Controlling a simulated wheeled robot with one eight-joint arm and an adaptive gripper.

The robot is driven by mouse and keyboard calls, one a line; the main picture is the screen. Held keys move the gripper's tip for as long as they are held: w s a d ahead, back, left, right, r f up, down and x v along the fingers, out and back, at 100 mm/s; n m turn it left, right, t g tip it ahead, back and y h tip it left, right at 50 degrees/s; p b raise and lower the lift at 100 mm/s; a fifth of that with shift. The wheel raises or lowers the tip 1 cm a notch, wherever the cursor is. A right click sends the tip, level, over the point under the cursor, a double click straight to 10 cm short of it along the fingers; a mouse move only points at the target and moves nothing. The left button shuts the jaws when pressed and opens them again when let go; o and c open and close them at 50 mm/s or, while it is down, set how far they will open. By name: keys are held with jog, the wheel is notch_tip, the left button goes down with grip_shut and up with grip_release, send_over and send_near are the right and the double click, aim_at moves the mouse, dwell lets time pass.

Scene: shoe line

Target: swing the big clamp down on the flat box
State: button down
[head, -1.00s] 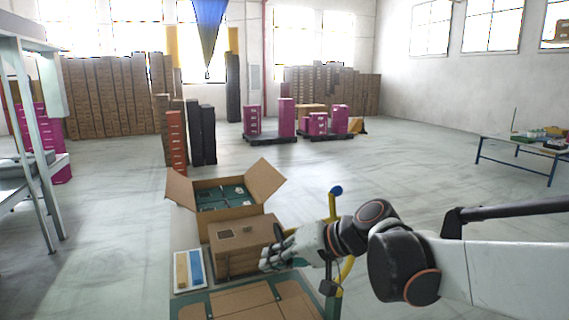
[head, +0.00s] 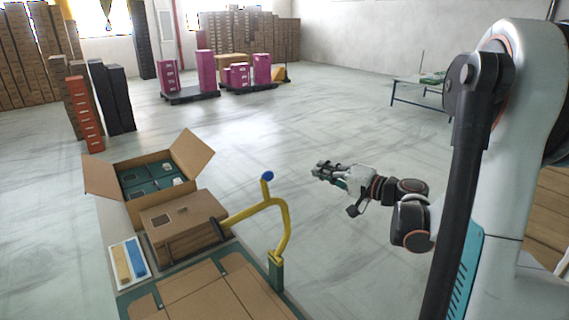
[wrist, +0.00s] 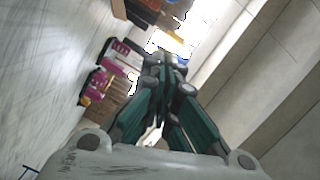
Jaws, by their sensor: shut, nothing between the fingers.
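The big clamp (head: 283,222) is a bent yellow tube on a short green post, with a blue knob standing up from it. Its arm reaches left and ends in a dark round pad (head: 219,228) at the right edge of a closed brown box (head: 170,218); I cannot tell whether the pad touches it.
An open carton (head: 150,180) holding green boxes stands behind the closed box. A tray with yellow and blue strips (head: 128,263) lies left. Pink stacks on dark pallets (head: 190,95) and a table (head: 420,90) are farther back. The floor beyond my gripper is clear.

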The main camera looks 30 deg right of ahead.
dwell(0.3)
jog(key=w+a+f, duration=0.2)
jog(key=w+a, duration=0.5)
jog(key=w, duration=0.1)
jog(key=shift+w+a+b, duration=0.3)
jog(key=shift+b, duration=0.05)
jog(key=shift+f, duration=0.1)
